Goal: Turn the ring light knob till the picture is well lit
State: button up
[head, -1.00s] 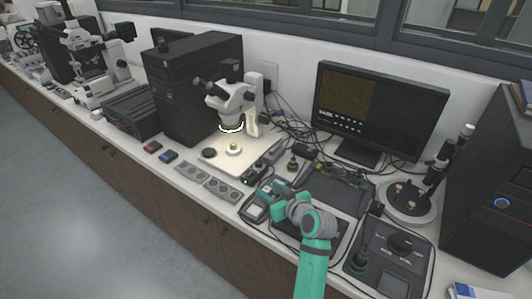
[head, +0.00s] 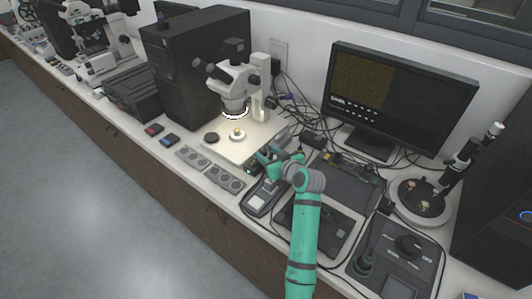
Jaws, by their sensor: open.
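The ring light (head: 235,113) glows white under the head of the stereo microscope (head: 236,80). A small dark control box (head: 250,168) with a green lamp stands at the right front of the lit stage; its knob is hidden or too small to make out. My gripper (head: 266,158) is open, right at this box and partly over it; I cannot tell whether its fingers are around the knob or touching it. The monitor (head: 398,98) shows a dark brownish, grainy picture in its upper left.
A handheld meter (head: 262,197) and a dark tablet (head: 318,224) lie near my arm. Cables run behind the box. Grey sample trays (head: 226,178) lie along the front edge. A control panel (head: 393,262) with a knob stands at the lower right.

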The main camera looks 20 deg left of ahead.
aim_at(263, 152)
jog(key=shift+x, duration=1.15)
jog(key=c, duration=1)
jog(key=shift+c, duration=0.2)
jog(key=shift+s+m, duration=0.1)
jog(key=shift+m, duration=0.2)
